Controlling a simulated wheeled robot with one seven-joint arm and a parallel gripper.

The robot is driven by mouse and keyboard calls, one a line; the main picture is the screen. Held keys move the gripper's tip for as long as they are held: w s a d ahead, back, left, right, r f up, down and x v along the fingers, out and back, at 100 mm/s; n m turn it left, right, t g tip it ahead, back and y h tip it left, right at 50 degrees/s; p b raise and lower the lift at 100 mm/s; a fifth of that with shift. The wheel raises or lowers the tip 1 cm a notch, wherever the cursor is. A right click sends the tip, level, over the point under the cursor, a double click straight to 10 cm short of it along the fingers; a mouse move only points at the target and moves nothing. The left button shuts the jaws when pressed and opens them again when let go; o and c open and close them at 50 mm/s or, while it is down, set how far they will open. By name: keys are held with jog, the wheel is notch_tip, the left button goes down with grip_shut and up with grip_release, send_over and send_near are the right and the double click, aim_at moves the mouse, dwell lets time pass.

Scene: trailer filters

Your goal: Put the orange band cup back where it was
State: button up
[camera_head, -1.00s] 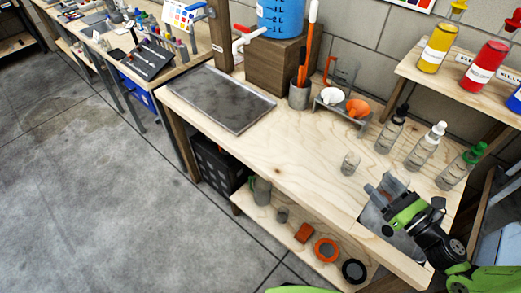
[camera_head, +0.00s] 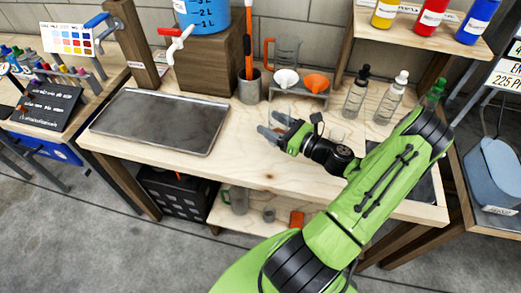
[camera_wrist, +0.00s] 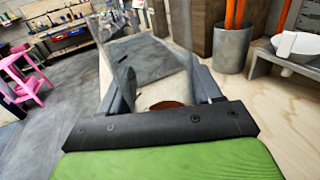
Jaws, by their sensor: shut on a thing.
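My gripper (camera_head: 271,131) is above the middle of the wooden bench, right of the metal tray, with its fingers pointing left. In the wrist view my gripper (camera_wrist: 163,88) is shut on a clear, see-through cup (camera_wrist: 150,74). An orange-brown patch shows low between the fingers, which looks like the cup's band. The cup is hard to make out in the head view, and its base is hidden.
The metal tray (camera_head: 160,120) lies on the bench's left. A grey pot (camera_head: 250,88), a stand with white and orange funnels (camera_head: 316,83), and squeeze bottles (camera_head: 388,100) line the back. A dark plate (camera_head: 412,182) lies at the right. Bare wood (camera_head: 235,150) lies between tray and gripper.

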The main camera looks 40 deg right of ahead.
notch_tip(320, 180, down, 8)
jog(key=shift+r+b, duration=0.15)
jog(key=shift+b, duration=0.85)
jog(key=shift+f, duration=0.2)
jog(key=o, duration=1.3)
jog(key=shift+r, duration=0.1)
jog(key=shift+o, duration=0.2)
jog(key=shift+s+d+r, duration=0.1)
jog(key=shift+r, duration=0.1)
jog(key=p+v, duration=0.1)
jog(key=v, duration=1.1)
